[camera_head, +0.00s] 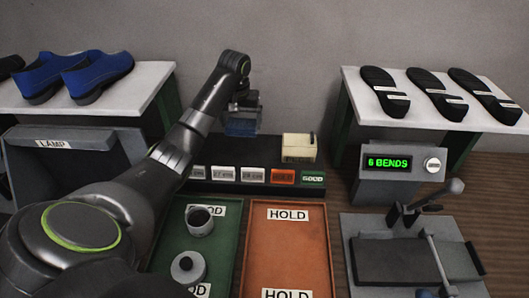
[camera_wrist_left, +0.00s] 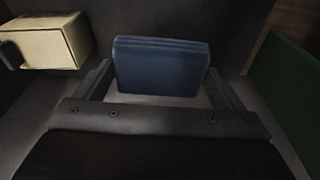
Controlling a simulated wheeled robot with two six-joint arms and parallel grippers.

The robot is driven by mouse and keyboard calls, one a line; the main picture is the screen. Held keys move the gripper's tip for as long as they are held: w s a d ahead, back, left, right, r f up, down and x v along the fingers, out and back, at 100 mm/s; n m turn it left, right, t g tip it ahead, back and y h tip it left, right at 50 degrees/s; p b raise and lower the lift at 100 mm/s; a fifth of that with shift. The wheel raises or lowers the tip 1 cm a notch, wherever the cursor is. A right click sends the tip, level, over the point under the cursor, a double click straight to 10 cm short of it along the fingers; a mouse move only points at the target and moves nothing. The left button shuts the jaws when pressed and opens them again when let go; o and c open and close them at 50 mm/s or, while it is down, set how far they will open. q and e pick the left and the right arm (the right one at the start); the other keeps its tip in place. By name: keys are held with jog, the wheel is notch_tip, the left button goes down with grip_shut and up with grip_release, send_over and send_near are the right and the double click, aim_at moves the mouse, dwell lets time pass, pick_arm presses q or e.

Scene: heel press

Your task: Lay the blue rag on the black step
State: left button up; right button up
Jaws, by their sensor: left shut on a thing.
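The blue rag (camera_head: 241,125) is a folded block. My left gripper (camera_head: 243,106) is shut on it. In the left wrist view the rag (camera_wrist_left: 160,66) sits between the two fingers of the gripper (camera_wrist_left: 160,92). The black step (camera_head: 230,153) is a dark stepped stand near the wall, with a row of labelled blocks along its front. In the head view the rag appears above the back of the step; I cannot tell whether it touches. My right gripper is not in view.
A cream box (camera_head: 298,147) stands on the step's right part, right of the rag. A green tray (camera_head: 175,240) with two metal cups and an orange tray (camera_head: 288,245) lie in front. A lever press (camera_head: 415,255) is at right. Blue shoes (camera_head: 75,75) stand on the left shelf.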

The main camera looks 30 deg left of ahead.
aim_at(235, 126)
pick_arm(q)
jog(key=shift+s+a+n, duration=0.3)
jog(key=shift+a, duration=0.4)
jog(key=shift+a+f, duration=0.15)
jog(key=shift+f, duration=0.15)
jog(key=f+p, duration=0.1)
jog(key=f, duration=0.4)
jog(key=shift+s+f+p, duration=0.15)
jog(key=shift+s+p, duration=0.05)
jog(key=shift+p, duration=0.1)
notch_tip(235, 126, down, 4)
jog(key=shift+w+f+p, duration=0.1)
jog(key=shift+p, duration=0.3)
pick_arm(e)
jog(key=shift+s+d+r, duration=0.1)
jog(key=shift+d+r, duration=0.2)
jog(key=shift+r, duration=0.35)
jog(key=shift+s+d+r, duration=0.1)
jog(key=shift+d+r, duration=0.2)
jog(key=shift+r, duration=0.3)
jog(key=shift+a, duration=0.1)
